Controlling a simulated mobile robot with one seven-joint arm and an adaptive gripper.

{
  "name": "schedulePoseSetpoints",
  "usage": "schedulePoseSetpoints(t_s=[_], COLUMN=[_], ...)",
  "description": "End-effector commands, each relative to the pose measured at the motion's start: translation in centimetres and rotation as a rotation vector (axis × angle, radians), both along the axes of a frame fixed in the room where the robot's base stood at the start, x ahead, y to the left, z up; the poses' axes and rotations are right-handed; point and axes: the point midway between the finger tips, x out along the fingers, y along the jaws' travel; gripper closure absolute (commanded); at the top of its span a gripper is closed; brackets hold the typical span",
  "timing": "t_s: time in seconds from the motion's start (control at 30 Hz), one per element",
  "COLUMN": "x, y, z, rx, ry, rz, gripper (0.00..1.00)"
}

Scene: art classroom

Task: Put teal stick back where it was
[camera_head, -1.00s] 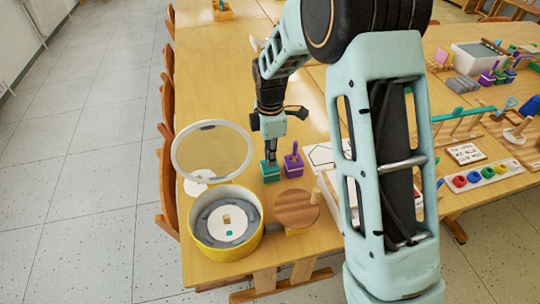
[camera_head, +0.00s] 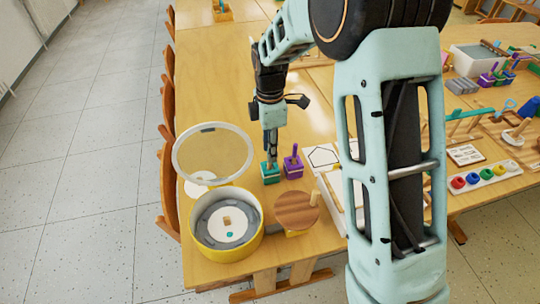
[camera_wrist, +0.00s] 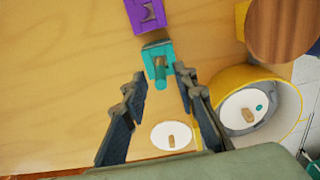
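The teal stick (camera_wrist: 160,80) stands in a teal block (camera_wrist: 151,52) on the table. In the head view the teal block (camera_head: 270,177) is beside the yellow round container, with the stick (camera_head: 268,158) rising from it. My gripper (camera_head: 269,153) is just above the stick, pointing down. In the wrist view my gripper (camera_wrist: 158,85) is open, its two dark fingers apart on either side of the stick, with nothing held between them.
A purple block with a stick (camera_head: 293,164) stands just right of the teal block.

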Motion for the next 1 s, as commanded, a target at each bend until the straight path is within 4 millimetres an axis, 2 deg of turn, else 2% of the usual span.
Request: schedulePoseSetpoints(t_s=[0.03,0.2,0.4,0.57,1.0], x=[0.2,0.1,0.0,0.0,0.0], y=[0.0,0.0,0.0,0.0,0.0], z=[1.5,5.2,7.9,8.7,8.7], rx=[0.003,0.002,0.000,0.000,0.000], ry=[-0.005,-0.004,-0.001,0.000,-0.001], rz=[-0.001,-0.001,-0.001,-0.001,-0.002], gripper=[0.74,0.74,0.74,0.74,0.74])
